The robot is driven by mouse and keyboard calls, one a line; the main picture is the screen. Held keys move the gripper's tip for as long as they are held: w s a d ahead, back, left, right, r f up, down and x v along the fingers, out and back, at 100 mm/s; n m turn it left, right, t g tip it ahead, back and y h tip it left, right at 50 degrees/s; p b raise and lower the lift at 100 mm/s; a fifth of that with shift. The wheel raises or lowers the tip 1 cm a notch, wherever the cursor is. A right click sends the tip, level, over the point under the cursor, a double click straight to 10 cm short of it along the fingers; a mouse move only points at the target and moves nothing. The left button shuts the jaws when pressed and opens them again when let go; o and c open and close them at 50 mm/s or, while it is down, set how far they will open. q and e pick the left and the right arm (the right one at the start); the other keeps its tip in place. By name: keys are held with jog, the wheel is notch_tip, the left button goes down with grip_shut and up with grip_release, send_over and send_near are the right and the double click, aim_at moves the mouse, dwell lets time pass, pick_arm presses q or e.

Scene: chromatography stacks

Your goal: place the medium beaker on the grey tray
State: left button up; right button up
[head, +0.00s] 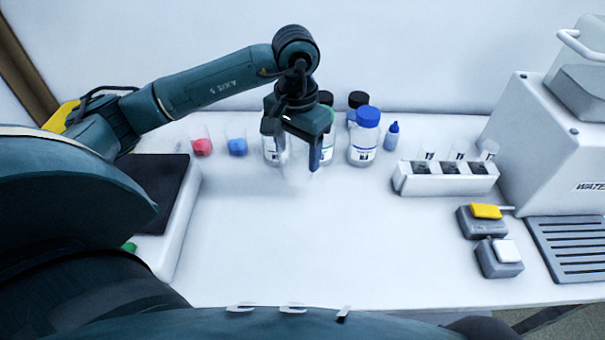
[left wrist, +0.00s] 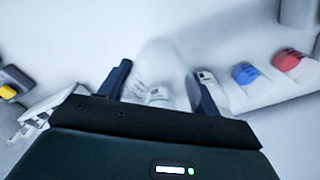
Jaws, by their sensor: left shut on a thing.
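My left gripper (head: 299,150) is above the middle of the white bench, in front of the bottles. It is shut on a clear beaker (head: 294,172), which looks faint against the white surface. In the left wrist view the clear beaker (left wrist: 165,58) stands out between the two fingers of the gripper (left wrist: 160,76). Whether its base touches the bench is hard to tell. A slatted grey tray (head: 570,252) lies at the right, in front of the white instrument. My right gripper is not in view.
Small beakers with red (head: 202,147) and blue (head: 237,147) contents stand behind and left of the gripper. A blue-capped bottle (head: 363,140) stands to its right. A white vial rack (head: 445,180), two small grey blocks and the white instrument (head: 545,145) occupy the right side. The middle front is clear.

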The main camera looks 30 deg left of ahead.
aim_at(297, 175)
pick_arm(q)
notch_tip(297, 175, down, 6)
jog(key=shift+s+f, duration=0.1)
jog(key=shift+f, duration=0.05)
jog(key=shift+f+b, duration=0.3)
jog(key=shift+f, duration=0.15)
jog(key=o, duration=1)
jog(key=shift+r, duration=0.1)
